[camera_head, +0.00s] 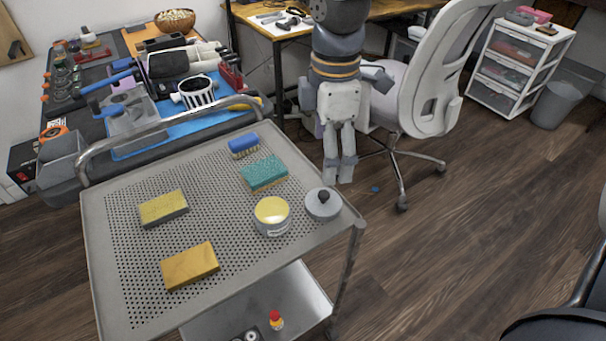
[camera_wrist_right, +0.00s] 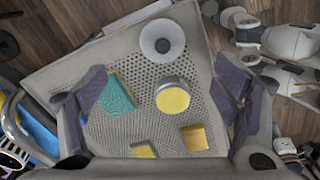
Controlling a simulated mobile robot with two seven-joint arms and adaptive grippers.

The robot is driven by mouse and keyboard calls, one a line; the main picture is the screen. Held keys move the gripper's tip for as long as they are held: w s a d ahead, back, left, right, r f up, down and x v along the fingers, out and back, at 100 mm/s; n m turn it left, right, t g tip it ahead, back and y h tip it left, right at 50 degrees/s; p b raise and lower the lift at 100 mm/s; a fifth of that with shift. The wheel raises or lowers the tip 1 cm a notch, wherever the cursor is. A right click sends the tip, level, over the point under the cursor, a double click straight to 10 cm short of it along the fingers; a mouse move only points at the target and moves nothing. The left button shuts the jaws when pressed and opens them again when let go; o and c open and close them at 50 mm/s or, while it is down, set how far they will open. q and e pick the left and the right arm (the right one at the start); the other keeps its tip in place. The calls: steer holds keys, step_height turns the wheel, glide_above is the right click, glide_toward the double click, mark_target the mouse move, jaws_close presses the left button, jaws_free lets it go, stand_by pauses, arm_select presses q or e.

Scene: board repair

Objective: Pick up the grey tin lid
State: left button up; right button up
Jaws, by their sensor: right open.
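The grey tin lid (camera_head: 323,207) is a round disc with a dark knob, lying near the right corner of the perforated cart top (camera_head: 115,235). It also shows at the top middle of the right wrist view (camera_wrist_right: 150,35). A round tin (camera_head: 272,216) with a yellow top stands just left of the lid, also in the right wrist view (camera_wrist_right: 172,97). My right gripper (camera_head: 340,172) hangs above and behind the lid, apart from it. In the right wrist view its fingers (camera_wrist_right: 163,88) are wide apart and empty. My left gripper is in neither view.
A teal sponge (camera_head: 264,173), a blue brush (camera_head: 243,146) and two yellow sponges (camera_head: 163,208) (camera_head: 190,266) lie on the cart. A cluttered workbench is behind left. An office chair (camera_head: 440,80) stands behind right.

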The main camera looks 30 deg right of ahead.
glide_above(322, 194)
steer(key=s, duration=0.1)
steer(key=f, duration=0.5)
steer(key=shift+s+d+b, duration=0.15)
steer(key=shift+d+b, duration=0.15)
steer(key=shift+b, duration=0.1)
steer(key=f, duration=0.2)
steer(key=w+f, duration=0.1)
steer(key=f, duration=0.1)
steer(key=f+b, duration=0.1)
steer(key=f, duration=0.1)
steer(key=shift+w+a+f, duration=0.15)
steer(key=shift+a+f, duration=0.15)
steer(key=shift+a, duration=0.05)
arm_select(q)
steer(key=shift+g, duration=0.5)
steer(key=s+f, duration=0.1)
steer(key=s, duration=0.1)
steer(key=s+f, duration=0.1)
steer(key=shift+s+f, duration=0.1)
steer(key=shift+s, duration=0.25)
arm_select(e)
steer(key=shift+r, duration=0.1)
steer(key=c, duration=1)
